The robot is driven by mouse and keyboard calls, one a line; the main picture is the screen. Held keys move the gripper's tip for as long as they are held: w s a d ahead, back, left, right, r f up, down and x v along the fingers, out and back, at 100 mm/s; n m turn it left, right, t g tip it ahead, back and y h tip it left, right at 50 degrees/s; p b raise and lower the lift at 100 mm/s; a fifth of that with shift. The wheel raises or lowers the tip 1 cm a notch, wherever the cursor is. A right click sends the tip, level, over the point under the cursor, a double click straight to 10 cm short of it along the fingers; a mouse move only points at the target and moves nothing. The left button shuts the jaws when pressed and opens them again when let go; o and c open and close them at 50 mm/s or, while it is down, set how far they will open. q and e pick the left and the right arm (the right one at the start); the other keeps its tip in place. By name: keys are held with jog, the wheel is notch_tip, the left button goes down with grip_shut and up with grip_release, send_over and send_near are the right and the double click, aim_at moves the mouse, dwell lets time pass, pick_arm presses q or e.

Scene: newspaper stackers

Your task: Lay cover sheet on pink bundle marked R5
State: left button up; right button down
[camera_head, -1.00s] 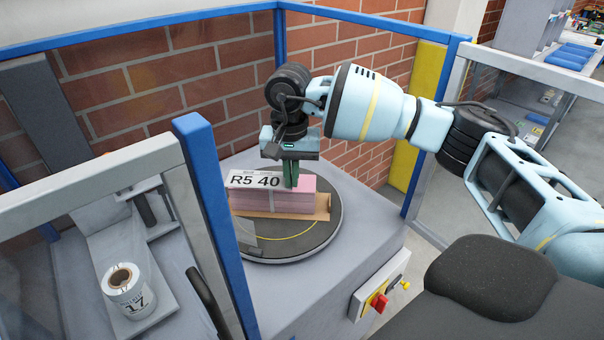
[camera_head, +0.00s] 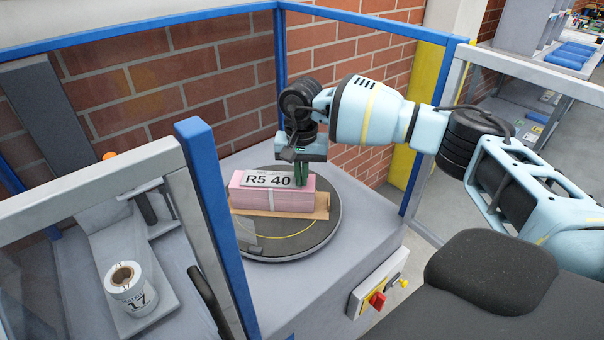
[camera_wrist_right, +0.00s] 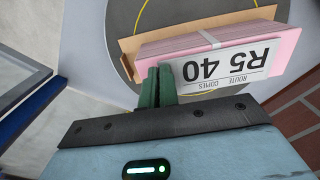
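The pink bundle (camera_head: 250,200) sits on a brown board on the round dark turntable (camera_head: 328,232), with a pale strap around it. It also shows in the wrist view (camera_wrist_right: 182,46). The white cover sheet (camera_head: 268,179), printed R5 40, is over the bundle's top, roughly in line with it; I cannot tell whether it lies fully flat. It reads upside down in the wrist view (camera_wrist_right: 222,73). My right gripper (camera_head: 301,176) points down at the sheet's right end, its green fingers (camera_wrist_right: 158,86) close together on that edge. My left gripper is not in view.
A blue-framed guard post (camera_head: 212,210) stands at the left of the turntable, with a brick wall behind. A label roll (camera_head: 130,285) sits at lower left. A red switch (camera_head: 376,299) is on the stand's front.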

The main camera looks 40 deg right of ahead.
jog(key=shift+f, duration=0.15)
jog(key=c, duration=1.7)
grip_release()
notch_tip(320, 180, up, 12)
jog(key=shift+r, duration=0.2)
